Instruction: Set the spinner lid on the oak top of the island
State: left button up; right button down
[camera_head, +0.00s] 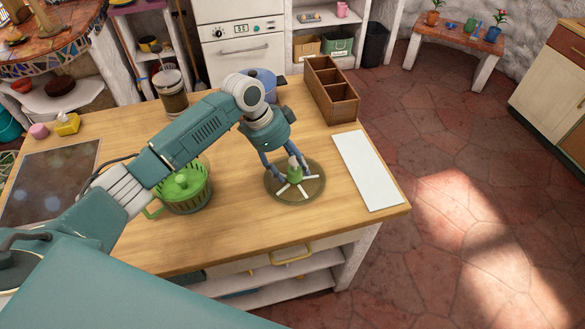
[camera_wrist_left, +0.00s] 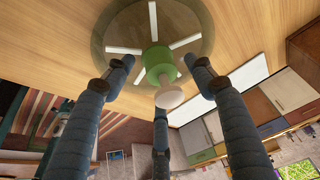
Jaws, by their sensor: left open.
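The spinner lid (camera_head: 296,186) is a round see-through disc with white spokes, a green hub and a pale knob. It appears to lie flat on the oak top (camera_head: 235,226), right of the green spinner bowl (camera_head: 184,198). My left gripper (camera_head: 287,170) is directly above the lid, pointing down. In the left wrist view, the lid (camera_wrist_left: 185,28) is against the wood and its knob points up between the fingers. The three fingers of the left gripper (camera_wrist_left: 161,75) are spread around the hub and knob, with gaps visible beside them. My right gripper is not in view.
A white board (camera_head: 367,170) lies near the right edge of the top. A wooden divided box (camera_head: 331,92), a blue pot (camera_head: 262,84) and a jar (camera_head: 171,93) stand along the back. A dark cooktop panel (camera_head: 50,180) is at the left. The front right of the top is clear.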

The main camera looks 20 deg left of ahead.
pick_arm(q)
jog(key=b+v, duration=0.2)
jog(key=v, duration=0.9)
jog(key=shift+s+f, duration=0.1)
